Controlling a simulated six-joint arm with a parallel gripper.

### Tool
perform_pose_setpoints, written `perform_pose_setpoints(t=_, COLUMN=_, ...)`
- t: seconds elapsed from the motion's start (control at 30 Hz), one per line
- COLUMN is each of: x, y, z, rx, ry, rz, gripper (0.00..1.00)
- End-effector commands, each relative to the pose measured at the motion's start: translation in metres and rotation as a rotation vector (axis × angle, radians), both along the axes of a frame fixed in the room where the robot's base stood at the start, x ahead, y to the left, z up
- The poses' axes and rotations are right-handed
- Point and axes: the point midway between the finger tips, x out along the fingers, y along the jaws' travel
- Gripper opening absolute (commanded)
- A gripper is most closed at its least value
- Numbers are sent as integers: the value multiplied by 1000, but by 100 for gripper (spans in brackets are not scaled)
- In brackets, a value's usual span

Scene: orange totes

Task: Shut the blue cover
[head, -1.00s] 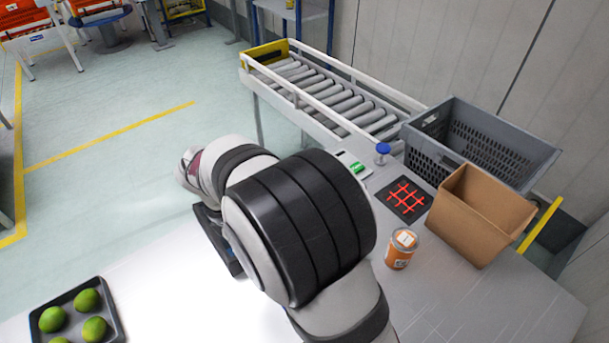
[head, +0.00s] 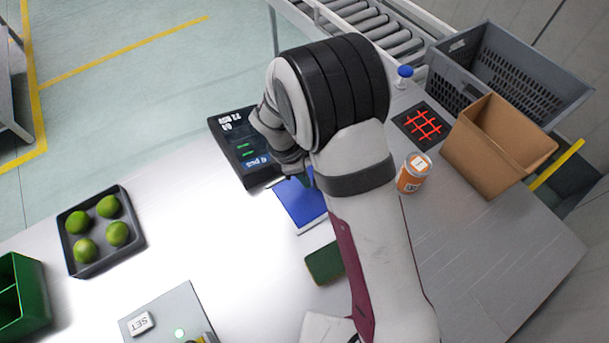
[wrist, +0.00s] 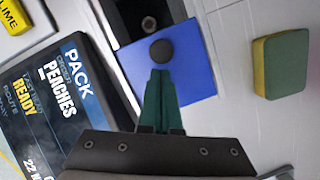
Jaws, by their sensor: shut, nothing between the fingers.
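The blue cover (wrist: 195,75) lies flat in the middle of the wrist view, with a dark round knob (wrist: 162,50) on it. Beyond the cover is a dark opening (wrist: 148,20) with a round metallic thing inside. In the head view the blue cover (head: 302,206) is partly hidden behind my arm. My gripper (wrist: 161,72) is shut and empty, its teal fingers pointing at the knob over the cover. I cannot tell whether the tips touch the knob. In the head view the fingers are mostly hidden by the wrist.
A black display (head: 240,145) stands left of the cover; a green-and-yellow sponge (wrist: 280,65) lies right of it in the wrist view. A lime tray (head: 100,232), SET box (head: 168,312), orange can (head: 413,172), cardboard box (head: 497,145) and grey crate (head: 510,70) stand around.

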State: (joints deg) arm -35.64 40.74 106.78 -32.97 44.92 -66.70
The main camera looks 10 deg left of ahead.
Motion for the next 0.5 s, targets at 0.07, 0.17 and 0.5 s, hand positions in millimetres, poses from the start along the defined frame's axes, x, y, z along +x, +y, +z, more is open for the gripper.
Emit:
perform_pose_setpoints(t=0.07, x=0, y=0, z=0, rx=0, ry=0, rz=0, gripper=0)
perform_pose_setpoints(t=0.17, x=0, y=0, z=0, rx=0, ry=0, rz=0, gripper=0)
perform_pose_setpoints(t=0.5, x=53, y=-53, z=0, rx=-1, ry=0, rz=-6, gripper=0)
